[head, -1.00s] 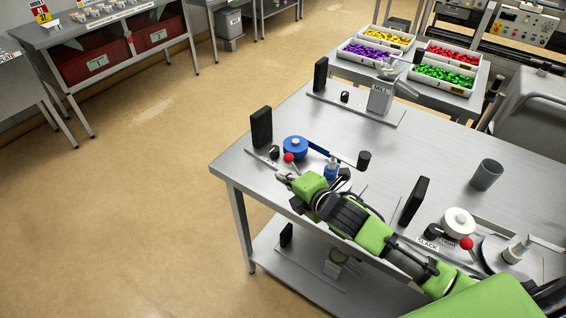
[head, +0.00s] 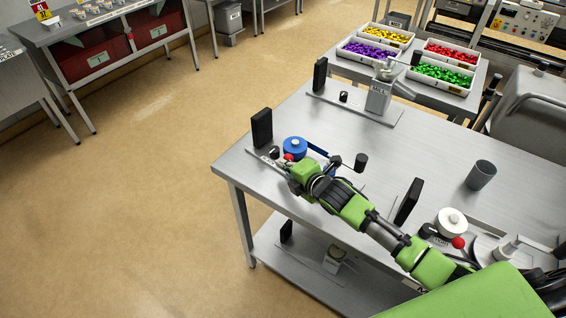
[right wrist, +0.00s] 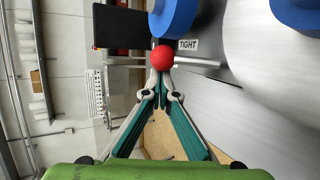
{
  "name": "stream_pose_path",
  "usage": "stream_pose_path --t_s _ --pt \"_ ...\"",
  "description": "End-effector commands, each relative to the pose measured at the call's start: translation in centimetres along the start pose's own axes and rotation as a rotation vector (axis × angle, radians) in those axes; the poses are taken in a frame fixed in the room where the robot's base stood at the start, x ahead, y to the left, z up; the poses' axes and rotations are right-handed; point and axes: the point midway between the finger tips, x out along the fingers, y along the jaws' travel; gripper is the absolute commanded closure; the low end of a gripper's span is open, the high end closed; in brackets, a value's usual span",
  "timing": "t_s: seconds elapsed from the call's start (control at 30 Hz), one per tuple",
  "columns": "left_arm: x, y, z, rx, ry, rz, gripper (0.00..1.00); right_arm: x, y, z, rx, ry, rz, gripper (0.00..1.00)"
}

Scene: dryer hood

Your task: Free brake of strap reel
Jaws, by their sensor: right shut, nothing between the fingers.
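The blue strap reel (head: 295,146) sits near the left end of the steel table, and part of it shows in the right wrist view (right wrist: 178,14). A red ball knob (head: 288,157) is at its near side; it also shows in the right wrist view (right wrist: 162,58), close to a TIGHT label (right wrist: 188,44). My right gripper (right wrist: 161,74) is shut and empty, its fingertips right at the knob. I cannot tell whether they touch. In the head view the fingers are small and partly hidden by the arm. My left gripper is not in view.
A black upright block (head: 262,128) stands left of the blue reel. A white reel (head: 451,221) with another red knob (head: 459,243) is at the right. A grey cup (head: 481,175) and a black panel (head: 408,202) stand on the table.

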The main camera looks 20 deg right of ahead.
Motion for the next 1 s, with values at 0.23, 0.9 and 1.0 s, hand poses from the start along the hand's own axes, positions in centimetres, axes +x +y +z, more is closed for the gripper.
stream_pose_path --t_s 0.23,0.9,1.0 --pt "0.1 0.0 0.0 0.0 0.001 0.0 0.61 0.0 -0.1 0.0 0.001 0.0 0.002 1.0" --pt "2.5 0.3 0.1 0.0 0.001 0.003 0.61 -0.6 -0.1 0.2 0.032 -0.001 0.108 1.0" --pt "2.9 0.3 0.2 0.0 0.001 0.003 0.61 -0.7 -0.1 0.2 0.038 -0.001 0.128 1.0"
